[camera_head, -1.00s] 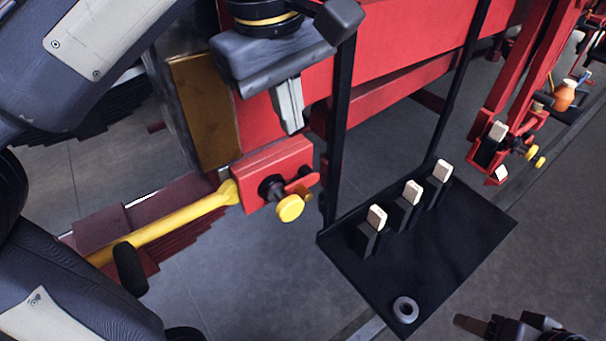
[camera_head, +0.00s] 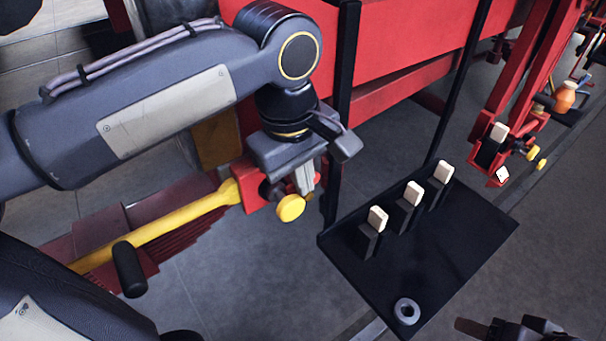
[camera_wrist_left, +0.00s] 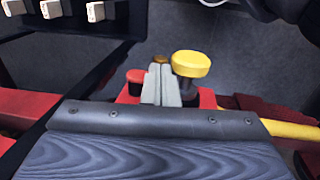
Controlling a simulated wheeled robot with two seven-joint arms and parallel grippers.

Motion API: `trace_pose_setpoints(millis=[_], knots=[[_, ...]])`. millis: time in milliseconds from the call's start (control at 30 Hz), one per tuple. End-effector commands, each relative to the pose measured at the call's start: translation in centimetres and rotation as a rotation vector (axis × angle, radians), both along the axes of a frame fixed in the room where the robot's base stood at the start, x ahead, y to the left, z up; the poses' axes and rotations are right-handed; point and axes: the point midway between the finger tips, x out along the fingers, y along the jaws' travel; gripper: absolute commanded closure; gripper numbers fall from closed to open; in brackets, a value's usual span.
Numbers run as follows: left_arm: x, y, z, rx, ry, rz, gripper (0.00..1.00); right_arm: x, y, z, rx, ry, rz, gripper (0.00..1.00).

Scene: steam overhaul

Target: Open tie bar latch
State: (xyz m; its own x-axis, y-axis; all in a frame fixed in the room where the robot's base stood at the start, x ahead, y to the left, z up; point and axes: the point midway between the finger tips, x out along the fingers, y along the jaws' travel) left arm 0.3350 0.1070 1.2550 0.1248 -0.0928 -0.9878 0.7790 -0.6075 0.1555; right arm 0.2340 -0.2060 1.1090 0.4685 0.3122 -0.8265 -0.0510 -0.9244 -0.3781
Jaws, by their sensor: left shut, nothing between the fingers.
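The tie bar is a yellow rod (camera_head: 160,236) that runs into a red latch block (camera_head: 252,190) at centre left. A round yellow knob (camera_head: 290,208) sticks out of the block. My left gripper (camera_head: 305,190) is shut and empty, pointing down at the block just behind and right of the knob. In the left wrist view, its closed fingers (camera_wrist_left: 161,88) lie between a red knob (camera_wrist_left: 135,80) and the yellow knob (camera_wrist_left: 191,65). I cannot tell whether they touch either. My left gripper and wrist hide part of the block.
A black tray (camera_head: 450,255) with several white-tipped posts and a grey ring (camera_head: 407,311) hangs at right of the latch on black uprights. A red beam (camera_head: 420,45) runs behind. A similar red latch with yellow knobs (camera_head: 533,152) is farther right. Floor shows between them.

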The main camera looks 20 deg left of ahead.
Motion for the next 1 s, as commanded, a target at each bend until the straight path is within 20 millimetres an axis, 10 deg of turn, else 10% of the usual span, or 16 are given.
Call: trace_pose_setpoints(millis=[500, 1000], knots=[[-0.3, 0.3, -1.0, -0.141, -0.178, 0.002, 1.0, 0.0, 0.0, -5.1, 0.0, 0.0, 0.0, 0.45], [-0.3, 0.3, -0.3, -0.162, -0.207, 0.0, 1.0, 0.0, 0.0, -5.0, 0.0, 0.0, 0.0, 0.45]])
